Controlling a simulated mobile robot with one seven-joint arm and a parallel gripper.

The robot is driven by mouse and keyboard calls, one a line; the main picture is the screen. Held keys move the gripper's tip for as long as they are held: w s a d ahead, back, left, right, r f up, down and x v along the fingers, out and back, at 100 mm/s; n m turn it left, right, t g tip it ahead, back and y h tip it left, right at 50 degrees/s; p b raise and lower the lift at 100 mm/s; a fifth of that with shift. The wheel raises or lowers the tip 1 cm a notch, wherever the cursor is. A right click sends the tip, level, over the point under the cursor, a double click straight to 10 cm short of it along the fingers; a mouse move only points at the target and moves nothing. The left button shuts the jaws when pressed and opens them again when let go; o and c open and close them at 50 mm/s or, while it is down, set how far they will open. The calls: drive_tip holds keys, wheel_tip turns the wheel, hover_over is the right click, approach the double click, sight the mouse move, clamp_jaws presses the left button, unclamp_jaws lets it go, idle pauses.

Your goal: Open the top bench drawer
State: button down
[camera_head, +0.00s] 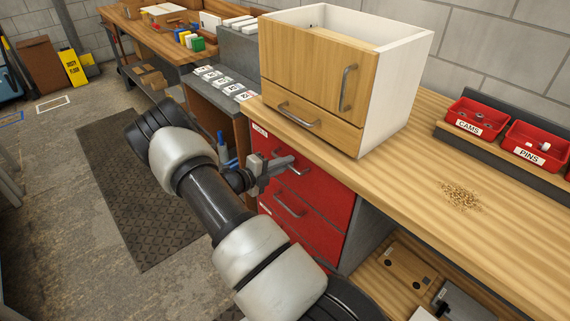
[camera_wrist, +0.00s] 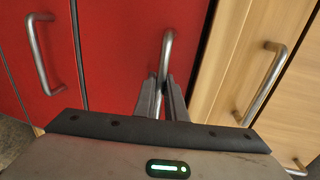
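The red bench drawer unit (camera_head: 328,204) stands under the wooden worktop. Its top drawer (camera_head: 318,178) looks closed, its front about level with the drawer below. The top drawer's grey bar handle (camera_head: 292,169) also shows in the wrist view (camera_wrist: 168,45). My gripper (camera_head: 274,168) is at this handle, and in the wrist view its two fingers (camera_wrist: 163,90) stand close on either side of the bar, with little gap. They appear shut on it. The fingers hide part of the handle. The second drawer's handle (camera_head: 289,205) is free; it shows at left in the wrist view (camera_wrist: 38,55).
A wooden-front cabinet (camera_head: 310,62) with its own door and drawer handles stands on the worktop (camera_head: 420,155) just above the drawers. Red bins (camera_head: 477,117) and a pile of small pellets (camera_head: 459,196) are to the right. Open floor with a dark mat (camera_head: 135,190) lies left of the bench.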

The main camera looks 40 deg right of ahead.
drive_tip(key=shift+a, duration=0.15)
drive_tip(key=f+v, duration=0.2)
drive_tip(key=v, duration=0.9)
drive_tip(key=f+p+v, duration=0.1)
drive_tip(key=f+v, duration=0.1)
drive_tip(key=v, duration=1)
drive_tip(key=shift+a, duration=0.75)
drive_tip(key=shift+f, duration=0.15)
drive_tip(key=c, duration=2.1)
unclamp_jaws()
drive_tip(key=shift+a+p, duration=0.1)
drive_tip(key=shift+p, duration=0.2)
drive_tip(key=v, duration=1.7)
drive_tip(key=shift+w, duration=0.1)
